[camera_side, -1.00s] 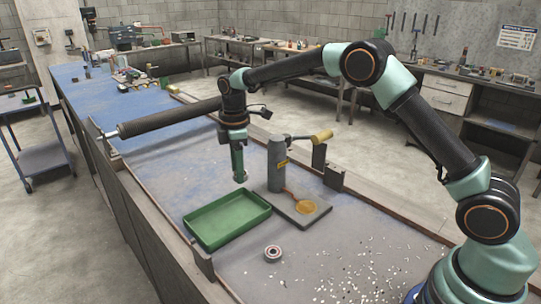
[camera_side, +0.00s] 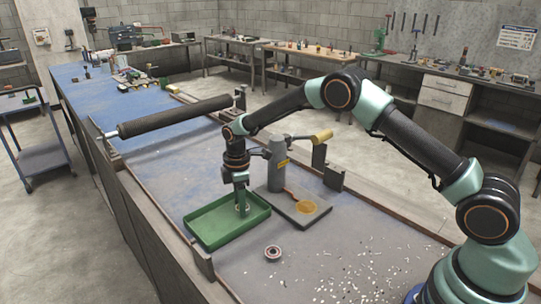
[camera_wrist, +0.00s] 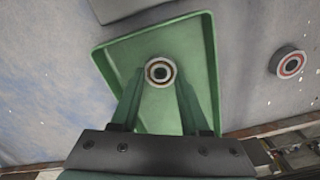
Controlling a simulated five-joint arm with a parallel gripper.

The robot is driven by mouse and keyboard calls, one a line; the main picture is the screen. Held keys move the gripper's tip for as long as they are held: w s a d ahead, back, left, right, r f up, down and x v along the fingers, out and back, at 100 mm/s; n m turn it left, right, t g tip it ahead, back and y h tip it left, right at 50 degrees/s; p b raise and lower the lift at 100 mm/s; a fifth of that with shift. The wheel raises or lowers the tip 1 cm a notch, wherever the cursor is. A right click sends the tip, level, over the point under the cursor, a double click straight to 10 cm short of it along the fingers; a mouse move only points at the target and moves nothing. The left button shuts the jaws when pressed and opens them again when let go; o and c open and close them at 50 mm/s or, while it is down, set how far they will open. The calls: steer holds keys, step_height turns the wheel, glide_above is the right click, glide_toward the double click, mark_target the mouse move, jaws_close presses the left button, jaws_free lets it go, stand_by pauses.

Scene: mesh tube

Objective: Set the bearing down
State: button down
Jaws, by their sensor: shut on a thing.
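My gripper (camera_side: 241,209) points down into the green tray (camera_side: 262,208) and is shut on a small ring-shaped bearing. In the wrist view the held bearing (camera_wrist: 160,72), with a pale rim and dark centre, sits between the two green fingertips, over the tray floor (camera_wrist: 125,62). I cannot tell whether it touches the floor. A second bearing (camera_side: 273,253) lies flat on the bench in front of the tray, apart from it; it also shows at the right of the wrist view (camera_wrist: 290,62).
A grey cylinder press (camera_side: 277,165) with a yellow handle stands behind the tray, beside a plate with an orange disc (camera_side: 305,207). White flecks are scattered on the bench (camera_side: 350,265) toward my base. A long dark roller (camera_side: 175,115) lies across the bench at left.

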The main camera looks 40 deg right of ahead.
steer(key=shift+f, duration=0.1)
steer(key=shift+c, duration=2)
jaws_free()
steer(key=s+d+r+m+t, duration=0.1)
steer(key=s+r+m, duration=0.1)
steer(key=r, duration=0.8)
steer(key=s+d+r+m, duration=0.1)
steer(key=s+r, duration=0.1)
steer(key=r, duration=0.8)
steer(key=s+d+r+m+t, duration=0.2)
steer(key=s+m, duration=0.3)
steer(key=s, duration=0.5)
steer(key=s+d+r+m+t, duration=0.2)
steer(key=s+m, duration=0.3)
steer(key=s, duration=0.5)
steer(key=shift+s+d+r+m+t, duration=0.15)
steer(key=shift+s+d+m+t, duration=0.15)
steer(key=shift+s, duration=0.05)
